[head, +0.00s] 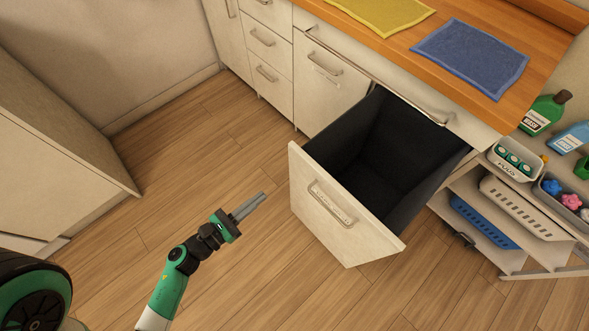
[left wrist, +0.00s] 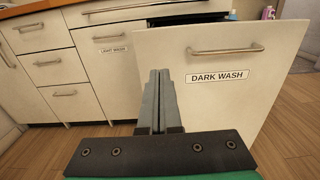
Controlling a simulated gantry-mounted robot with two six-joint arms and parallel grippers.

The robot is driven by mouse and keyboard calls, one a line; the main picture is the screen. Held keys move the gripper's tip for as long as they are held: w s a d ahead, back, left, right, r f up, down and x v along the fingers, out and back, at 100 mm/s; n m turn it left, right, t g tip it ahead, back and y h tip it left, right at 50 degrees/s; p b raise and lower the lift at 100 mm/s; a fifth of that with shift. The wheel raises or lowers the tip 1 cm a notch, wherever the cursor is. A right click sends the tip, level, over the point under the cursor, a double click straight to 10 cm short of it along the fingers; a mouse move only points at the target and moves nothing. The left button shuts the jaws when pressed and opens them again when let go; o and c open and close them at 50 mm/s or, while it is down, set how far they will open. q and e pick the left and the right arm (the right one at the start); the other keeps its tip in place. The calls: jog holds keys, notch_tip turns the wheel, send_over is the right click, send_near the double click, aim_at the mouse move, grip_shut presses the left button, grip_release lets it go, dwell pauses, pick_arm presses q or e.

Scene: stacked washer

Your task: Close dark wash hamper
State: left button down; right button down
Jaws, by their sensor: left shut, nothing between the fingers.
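The dark wash hamper (head: 340,222) is a pull-out drawer with a white front and a dark, empty-looking inside; it stands well out from the cabinet in the head view. Its front bears a metal handle and, in the left wrist view, a DARK WASH label (left wrist: 217,77). The handle (left wrist: 226,50) is right of my fingers there. My left gripper (head: 249,206) is shut and empty, in front of the hamper's front panel and to its left in the head view, apart from it. My right gripper is not in view.
The closed light wash hamper (head: 325,85) is left of the open one. A wooden counter (head: 395,45) above holds a yellow cloth and a blue cloth (head: 470,56). A shelf cart (head: 530,205) with bottles stands right. The wood floor before the hamper is clear.

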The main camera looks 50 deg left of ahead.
aim_at(301, 164)
pick_arm(q)
jog(key=w, duration=0.9)
jog(key=w+b, duration=0.1)
jog(key=w, duration=0.3)
jog(key=shift+w+a, duration=0.15)
jog(key=shift+a, duration=0.2)
